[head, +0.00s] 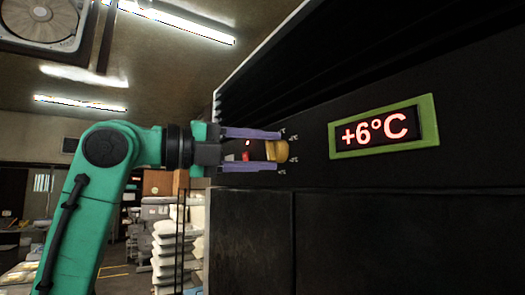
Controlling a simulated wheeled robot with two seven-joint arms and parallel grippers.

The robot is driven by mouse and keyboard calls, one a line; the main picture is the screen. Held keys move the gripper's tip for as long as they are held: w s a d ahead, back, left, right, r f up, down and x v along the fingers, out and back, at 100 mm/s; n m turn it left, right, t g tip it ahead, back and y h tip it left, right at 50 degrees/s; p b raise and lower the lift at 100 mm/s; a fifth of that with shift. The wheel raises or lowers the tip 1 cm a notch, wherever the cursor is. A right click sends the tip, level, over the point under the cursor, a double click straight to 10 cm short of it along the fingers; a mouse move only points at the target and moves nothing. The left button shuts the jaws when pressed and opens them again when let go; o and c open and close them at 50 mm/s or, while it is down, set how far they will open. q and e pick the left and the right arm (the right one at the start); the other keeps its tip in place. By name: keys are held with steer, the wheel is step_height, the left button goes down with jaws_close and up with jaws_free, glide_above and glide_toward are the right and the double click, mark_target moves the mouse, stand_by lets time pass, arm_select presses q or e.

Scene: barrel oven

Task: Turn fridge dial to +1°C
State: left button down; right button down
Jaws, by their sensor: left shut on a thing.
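The fridge (360,210) is a large dark box with its front on the right side of the head view. Its display (375,129), in a green frame, reads +6°C in red. The dial (281,150) is a yellow-gold knob on the dark front, left of the display, with small white marks around it. My left gripper (268,150) comes in from the left and is shut on the dial, one purple finger above and one below. The dial's pointer cannot be made out. My right gripper is not in view.
White stacked sacks or boxes (165,250) stand in the room behind my left arm. Dark ribbed slats (340,60) run along the fridge's top. The space in front of the display is clear.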

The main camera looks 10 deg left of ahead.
arm_select(q)
steer(key=shift+w+f+m, duration=0.1)
steer(key=shift+m, duration=1.2)
steer(key=shift+c, duration=1.6)
jaws_free()
steer(key=b+v, duration=0.4)
steer(key=v, duration=1)
steer(key=shift+a+r, duration=0.15)
steer(key=shift+r, duration=0.05)
